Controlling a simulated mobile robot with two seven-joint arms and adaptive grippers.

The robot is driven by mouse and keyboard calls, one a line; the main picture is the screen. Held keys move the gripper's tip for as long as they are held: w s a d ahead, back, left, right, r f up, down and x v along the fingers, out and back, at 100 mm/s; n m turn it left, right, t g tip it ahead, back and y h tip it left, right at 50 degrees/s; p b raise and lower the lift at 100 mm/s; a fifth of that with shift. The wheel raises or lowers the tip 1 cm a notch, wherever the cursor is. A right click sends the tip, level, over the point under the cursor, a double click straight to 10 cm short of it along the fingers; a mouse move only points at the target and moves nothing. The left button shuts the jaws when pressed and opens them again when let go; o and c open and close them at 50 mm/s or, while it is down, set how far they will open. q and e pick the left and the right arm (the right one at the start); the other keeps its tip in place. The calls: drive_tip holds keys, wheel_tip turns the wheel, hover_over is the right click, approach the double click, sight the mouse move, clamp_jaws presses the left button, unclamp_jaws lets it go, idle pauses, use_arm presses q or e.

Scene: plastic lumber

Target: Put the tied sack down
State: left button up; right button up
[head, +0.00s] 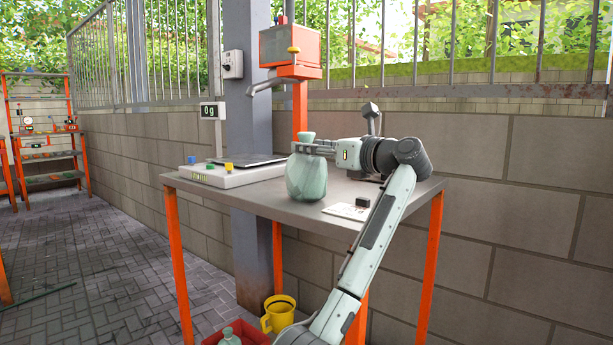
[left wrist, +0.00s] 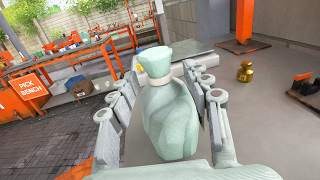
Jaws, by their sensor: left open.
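The tied sack (head: 306,178) is pale green with a gathered neck. It stands upright on the grey table (head: 255,194) near its front edge, right of the scale. My left gripper (head: 312,147) is at the neck of the sack, with its arm coming from the lower right. In the left wrist view the sack (left wrist: 170,115) is between the two spread fingers (left wrist: 160,92), which are open. Whether either finger touches the cloth is hard to tell. My right gripper is not in view.
A white card (head: 346,211) and a black block (head: 362,201) lie to the right. A brass weight (left wrist: 245,72) shows in the left wrist view. A red crate (head: 255,335) and yellow bucket (head: 279,315) are below.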

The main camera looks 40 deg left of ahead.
use_arm(q)
drive_tip(key=shift+x, duration=1.2)
clamp_jaws()
drive_tip(key=shift+r, duration=0.1)
